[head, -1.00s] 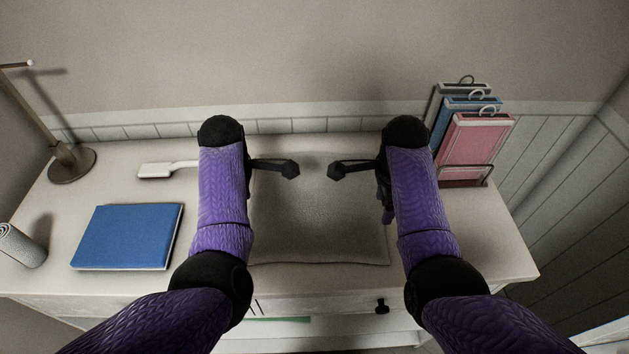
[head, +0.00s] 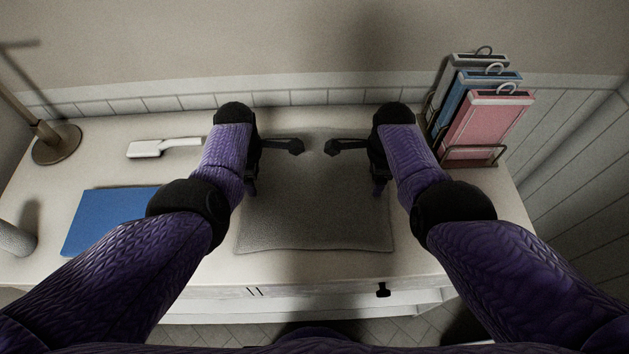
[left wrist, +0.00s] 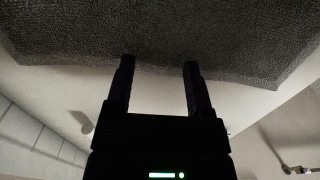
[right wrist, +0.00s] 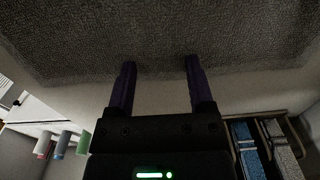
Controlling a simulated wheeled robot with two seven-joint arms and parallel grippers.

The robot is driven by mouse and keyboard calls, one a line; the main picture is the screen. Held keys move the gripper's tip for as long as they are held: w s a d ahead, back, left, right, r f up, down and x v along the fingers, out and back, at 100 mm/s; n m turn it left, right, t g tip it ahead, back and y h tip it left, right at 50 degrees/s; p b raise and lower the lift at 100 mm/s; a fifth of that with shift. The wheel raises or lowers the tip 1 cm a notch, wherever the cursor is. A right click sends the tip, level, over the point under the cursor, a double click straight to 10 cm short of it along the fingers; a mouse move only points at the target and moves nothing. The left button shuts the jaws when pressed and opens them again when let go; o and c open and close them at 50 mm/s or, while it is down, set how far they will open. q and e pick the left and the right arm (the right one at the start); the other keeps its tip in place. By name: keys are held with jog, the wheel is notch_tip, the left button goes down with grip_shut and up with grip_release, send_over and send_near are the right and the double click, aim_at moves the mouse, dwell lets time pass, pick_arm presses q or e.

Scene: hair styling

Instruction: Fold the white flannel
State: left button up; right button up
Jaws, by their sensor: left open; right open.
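The white flannel (head: 315,205) lies spread flat on the white tabletop and looks grey in the shade. Its front edge shows near the front of the table. My left gripper (head: 297,146) is open over the far left part of the flannel. In the left wrist view its fingers (left wrist: 160,70) reach the flannel's edge (left wrist: 160,40). My right gripper (head: 333,146) is open over the far right part. In the right wrist view its fingers (right wrist: 160,70) reach the flannel's edge (right wrist: 160,35). Nothing shows between either pair of fingers. I cannot tell if they touch the cloth.
A blue folded cloth (head: 105,215) lies at the left, partly behind my left arm. A white brush (head: 150,148) lies behind it. A lamp stand (head: 55,145) stands at the far left. A wire rack (head: 470,155) with pink, blue and grey items stands at the right.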

pick_arm(q)
jog(key=shift+f+b, duration=0.3)
pick_arm(e)
jog(key=shift+f, duration=0.3)
pick_arm(q)
jog(key=shift+r, duration=0.1)
jog(key=shift+c, duration=0.7)
pick_arm(e)
jog(key=shift+r, duration=0.1)
jog(key=shift+c, duration=0.7)
pick_arm(q)
grip_shut()
pick_arm(e)
jog(key=shift+s, duration=0.1)
grip_shut()
pick_arm(q)
jog(key=shift+r, duration=0.1)
